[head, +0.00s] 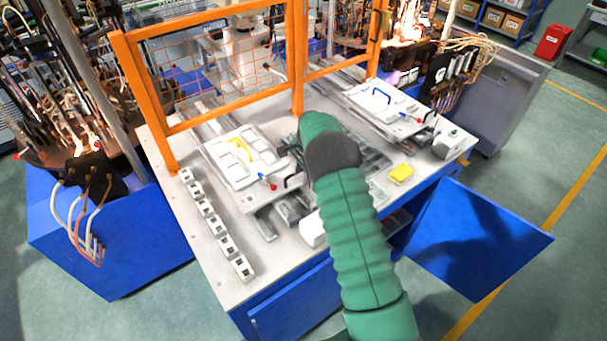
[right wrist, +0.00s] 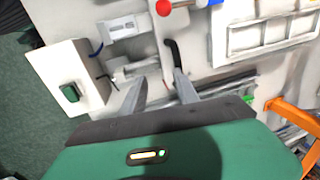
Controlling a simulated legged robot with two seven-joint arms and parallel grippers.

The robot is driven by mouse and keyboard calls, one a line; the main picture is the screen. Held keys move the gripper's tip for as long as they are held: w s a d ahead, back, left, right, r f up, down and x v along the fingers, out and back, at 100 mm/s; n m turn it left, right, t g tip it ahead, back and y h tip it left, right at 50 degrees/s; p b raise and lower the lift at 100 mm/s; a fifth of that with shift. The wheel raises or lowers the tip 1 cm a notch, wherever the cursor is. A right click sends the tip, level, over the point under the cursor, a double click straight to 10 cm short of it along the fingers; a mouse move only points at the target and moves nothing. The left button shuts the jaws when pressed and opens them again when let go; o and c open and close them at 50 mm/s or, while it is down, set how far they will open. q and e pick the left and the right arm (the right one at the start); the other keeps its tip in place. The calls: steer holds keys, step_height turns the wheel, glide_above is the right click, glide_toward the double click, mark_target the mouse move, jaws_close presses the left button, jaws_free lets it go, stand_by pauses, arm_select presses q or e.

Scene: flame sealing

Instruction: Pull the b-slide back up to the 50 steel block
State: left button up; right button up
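Two white slides sit on rails on the table: the left one (head: 245,158) and the right one (head: 383,97). I cannot tell by label which is the b-slide. The left slide has a black handle (head: 292,181) and a red-tipped blue lever (head: 268,184). My right arm is over its right side and hides my right gripper in the head view. In the right wrist view, my right gripper (right wrist: 160,84) is open and empty. A black handle (right wrist: 172,52) is just ahead, near the right fingertip. I cannot pick out the 50 steel block. My left gripper is not in view.
A box with a green button (right wrist: 70,92) stands left of the gripper. A row of small blocks (head: 213,222) lines the table's left edge. An orange fence (head: 297,60) stands behind the slides. A yellow block (head: 401,173) lies near the front right edge.

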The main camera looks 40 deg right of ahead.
steer(key=s+r+p, duration=0.3)
steer(key=r+p, duration=0.9)
steer(key=r, duration=0.6)
steer(key=shift+s+a+r, duration=0.15)
steer(key=shift+a+r, duration=0.05)
steer(key=shift+r, duration=0.2)
stand_by(0.4)
